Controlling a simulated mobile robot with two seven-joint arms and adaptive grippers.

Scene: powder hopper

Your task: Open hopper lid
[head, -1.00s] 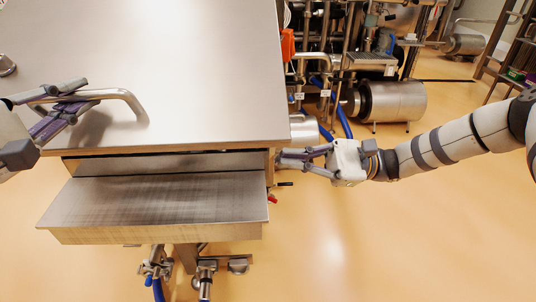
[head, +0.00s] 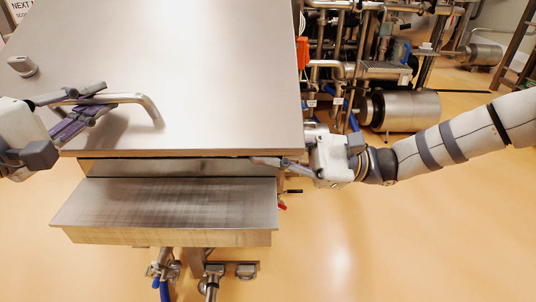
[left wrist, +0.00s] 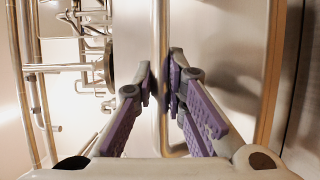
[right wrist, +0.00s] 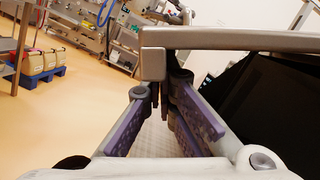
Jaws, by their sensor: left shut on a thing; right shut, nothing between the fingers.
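The hopper lid (head: 215,75) is a broad flat steel plate in the head view. Its bent bar handle (head: 150,106) is at the left. My left gripper (head: 92,100) is shut on this handle; the left wrist view shows the bar (left wrist: 161,60) between the purple-padded fingers (left wrist: 160,88). My right gripper (head: 268,162) is shut and empty at the lid's near right corner, its fingertips partly hidden by the lid edge. In the right wrist view, the fingers (right wrist: 163,95) are just below the lid's edge (right wrist: 240,39). A dark area shows beneath that edge.
A steel shelf (head: 170,205) juts from the hopper front below the lid. Pipes and a steel cylinder (head: 405,110) stand behind at the right. A small knob (head: 23,66) sits on the lid's left side. The floor (head: 400,240) at the front right is clear.

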